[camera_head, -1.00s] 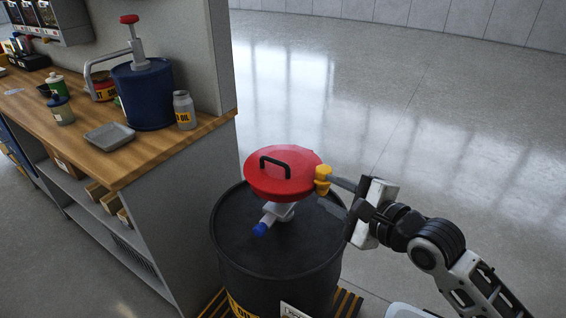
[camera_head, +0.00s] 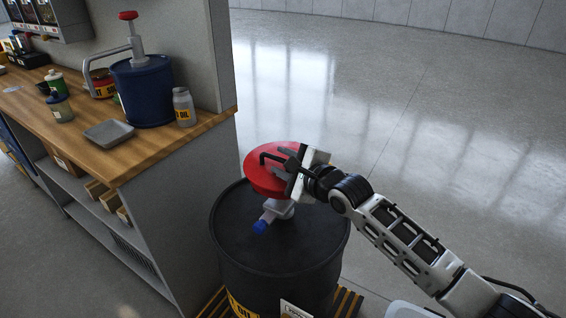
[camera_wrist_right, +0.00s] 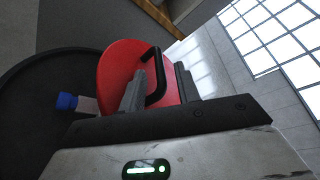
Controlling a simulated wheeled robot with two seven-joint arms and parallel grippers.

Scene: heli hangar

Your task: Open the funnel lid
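The funnel lid (camera_head: 258,178) is a round red disc with a black bar handle (camera_head: 264,157), lying over the funnel on top of a black drum (camera_head: 275,245). A grey spout with a blue tip (camera_head: 261,227) sticks out under it. My right gripper (camera_head: 279,163) is over the right part of the lid and hides that side. In the right wrist view, the black handle (camera_wrist_right: 158,80) stands between the two open fingers (camera_wrist_right: 160,88), with gaps beside it, above the red lid (camera_wrist_right: 116,72). My left gripper is not in view.
A wooden workbench (camera_head: 150,152) at the left holds a blue pump drum (camera_head: 143,92), a glass jar (camera_head: 184,108) and a grey tray (camera_head: 109,134). Open floor (camera_head: 450,120) lies to the right and behind the black drum.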

